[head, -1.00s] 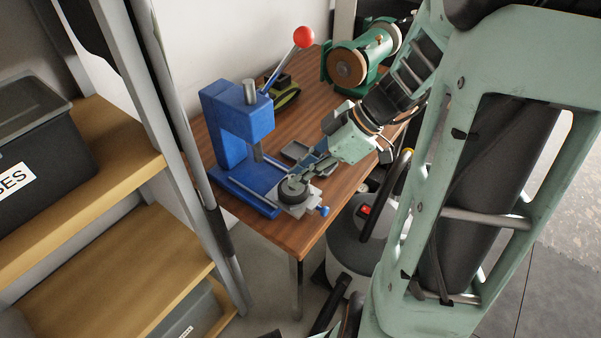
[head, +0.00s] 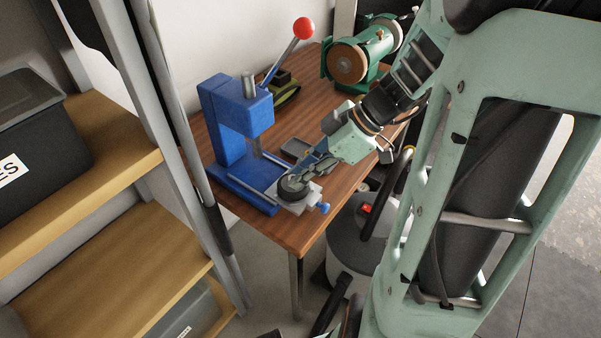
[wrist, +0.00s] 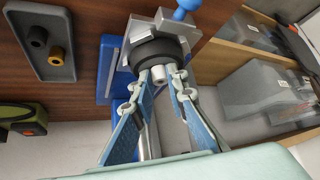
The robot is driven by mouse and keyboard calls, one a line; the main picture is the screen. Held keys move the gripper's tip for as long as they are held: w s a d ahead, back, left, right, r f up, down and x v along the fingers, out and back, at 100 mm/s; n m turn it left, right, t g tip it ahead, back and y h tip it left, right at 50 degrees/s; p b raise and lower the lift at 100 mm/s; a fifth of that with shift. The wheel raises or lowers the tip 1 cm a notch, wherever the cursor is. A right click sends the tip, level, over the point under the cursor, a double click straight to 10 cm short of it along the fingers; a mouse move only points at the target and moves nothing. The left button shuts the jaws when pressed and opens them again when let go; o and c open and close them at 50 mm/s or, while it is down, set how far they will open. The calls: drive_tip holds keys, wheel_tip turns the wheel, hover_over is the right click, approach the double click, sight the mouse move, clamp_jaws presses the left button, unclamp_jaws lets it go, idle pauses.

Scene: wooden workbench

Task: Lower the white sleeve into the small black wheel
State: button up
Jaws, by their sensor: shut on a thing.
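The small black wheel (head: 293,188) lies in a grey metal holder (head: 305,202) on the base of the blue press (head: 232,115). In the wrist view the wheel (wrist: 160,50) sits in the holder, just beyond my fingertips. My gripper (wrist: 161,75) is shut on the white sleeve (wrist: 159,76), a short pale cylinder between the fingertips. In the head view my gripper (head: 304,180) reaches over the wheel from the right and hides the sleeve.
A grey tray (wrist: 60,65) with a black and a brass-coloured sleeve lies beside the press. A green bench grinder (head: 360,55) stands at the back of the wooden bench (head: 310,112). The press lever has a red knob (head: 304,28). Shelves with bins stand at left.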

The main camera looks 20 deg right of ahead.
drive_tip(key=o, duration=0.8)
drive_tip(key=shift+d, duration=0.1)
